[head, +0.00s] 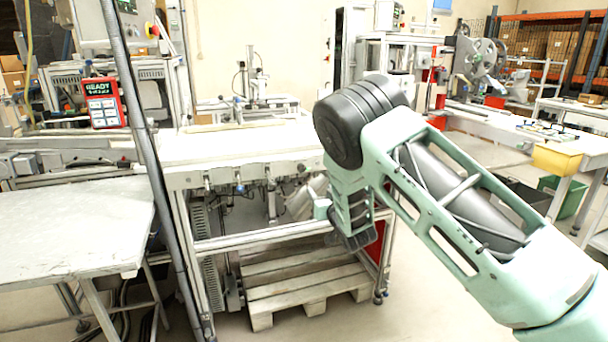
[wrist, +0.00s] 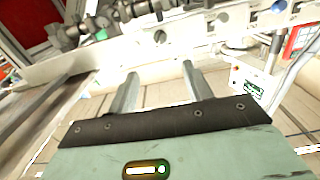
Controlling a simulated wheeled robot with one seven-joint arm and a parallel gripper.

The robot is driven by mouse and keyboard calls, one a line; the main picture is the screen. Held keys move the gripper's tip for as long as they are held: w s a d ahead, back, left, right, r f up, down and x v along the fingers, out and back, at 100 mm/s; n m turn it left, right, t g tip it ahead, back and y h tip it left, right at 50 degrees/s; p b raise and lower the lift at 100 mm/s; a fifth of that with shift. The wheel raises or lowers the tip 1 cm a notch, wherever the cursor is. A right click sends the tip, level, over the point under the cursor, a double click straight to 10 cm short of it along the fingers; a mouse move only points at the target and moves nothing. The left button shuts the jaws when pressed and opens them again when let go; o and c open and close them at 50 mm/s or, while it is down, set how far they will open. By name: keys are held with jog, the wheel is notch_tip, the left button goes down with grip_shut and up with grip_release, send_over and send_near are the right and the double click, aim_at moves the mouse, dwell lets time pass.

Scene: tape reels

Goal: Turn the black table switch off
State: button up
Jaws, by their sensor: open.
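A white workbench (head: 240,145) has a row of small fittings along its front edge. Which fitting is the black table switch, and how it is set, I cannot tell. In the wrist view, the front panel carries a dark round knob (wrist: 222,15), a blue knob (wrist: 278,6) and a pale round button (wrist: 160,36). My gripper (head: 345,240) hangs in front of the bench's right part, below the front edge. In the wrist view my gripper (wrist: 146,70) has its two pale fingers apart, with nothing between them, pointing toward the panel.
A wooden pallet (head: 305,290) lies under the bench. A grey table (head: 70,225) stands at the left, with a slanted metal post (head: 150,150) between it and the bench. A red panel (head: 103,103) reads READY.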

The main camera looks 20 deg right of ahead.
aim_at(303, 170)
jog(key=w+p, duration=0.1)
jog(key=w, duration=1.5)
jog(key=shift+w, duration=0.2)
jog(key=c, duration=1)
